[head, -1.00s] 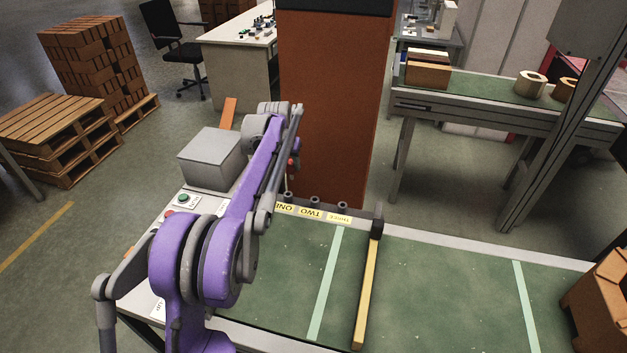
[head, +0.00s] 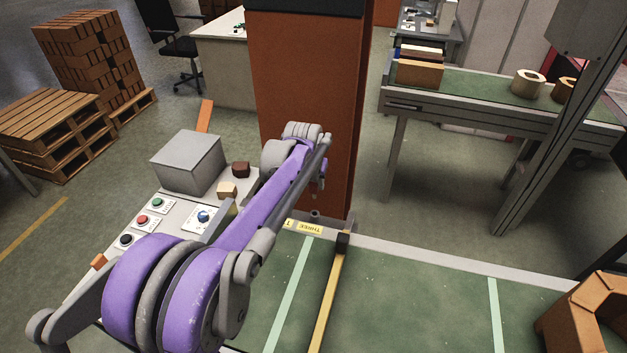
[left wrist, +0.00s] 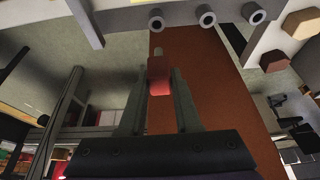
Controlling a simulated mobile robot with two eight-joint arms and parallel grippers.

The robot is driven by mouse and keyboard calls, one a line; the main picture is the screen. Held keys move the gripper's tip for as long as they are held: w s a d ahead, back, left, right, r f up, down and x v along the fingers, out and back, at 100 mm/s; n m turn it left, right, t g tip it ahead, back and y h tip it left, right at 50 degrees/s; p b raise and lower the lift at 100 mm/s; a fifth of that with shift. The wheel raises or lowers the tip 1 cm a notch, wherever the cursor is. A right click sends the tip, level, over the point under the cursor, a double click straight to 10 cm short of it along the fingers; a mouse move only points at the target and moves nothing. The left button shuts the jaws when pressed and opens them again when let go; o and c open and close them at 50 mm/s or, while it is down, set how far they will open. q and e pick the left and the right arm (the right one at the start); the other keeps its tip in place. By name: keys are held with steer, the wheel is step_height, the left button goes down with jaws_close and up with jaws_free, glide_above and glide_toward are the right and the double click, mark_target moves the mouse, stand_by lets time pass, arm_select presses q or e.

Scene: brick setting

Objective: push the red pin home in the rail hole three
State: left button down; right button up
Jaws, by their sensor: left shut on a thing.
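My left gripper (left wrist: 159,82) is shut on the red pin (left wrist: 159,80), held between its two fingers with a pale tip pointing toward the rail. In the left wrist view, rail hole three (left wrist: 155,20) is the leftmost of three grey sockets at the top. The pin's tip is in line below it in the picture, with a visible gap. In the head view the label THREE (head: 311,229) shows beside its socket (head: 315,216). My left arm hides label TWO partly, label ONE and the pin. My right gripper is not in view.
A yellow bar with a black end (head: 329,290) lies across the green belt (head: 400,290). A button panel (head: 143,220), a grey box (head: 188,163) and small tan (head: 227,189) and dark red (head: 241,169) blocks are left of my arm. A brick-red column (head: 305,95) stands behind the rail.

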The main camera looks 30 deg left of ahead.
mark_target(314, 197)
arm_select(q)
steer(key=shift+f, duration=0.55)
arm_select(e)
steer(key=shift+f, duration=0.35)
arm_select(q)
step_height(314, 197, down, 4)
steer(key=b, duration=0.2)
steer(key=shift+r+b, duration=0.2)
steer(key=shift+b, duration=0.1)
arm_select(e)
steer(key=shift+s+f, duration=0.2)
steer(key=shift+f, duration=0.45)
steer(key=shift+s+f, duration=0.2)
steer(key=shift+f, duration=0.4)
arm_select(q)
steer(key=shift+f+b, duration=0.3)
steer(key=shift+f, duration=0.3)
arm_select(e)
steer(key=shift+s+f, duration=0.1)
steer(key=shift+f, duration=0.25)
arm_select(q)
steer(key=shift+f, duration=0.2)
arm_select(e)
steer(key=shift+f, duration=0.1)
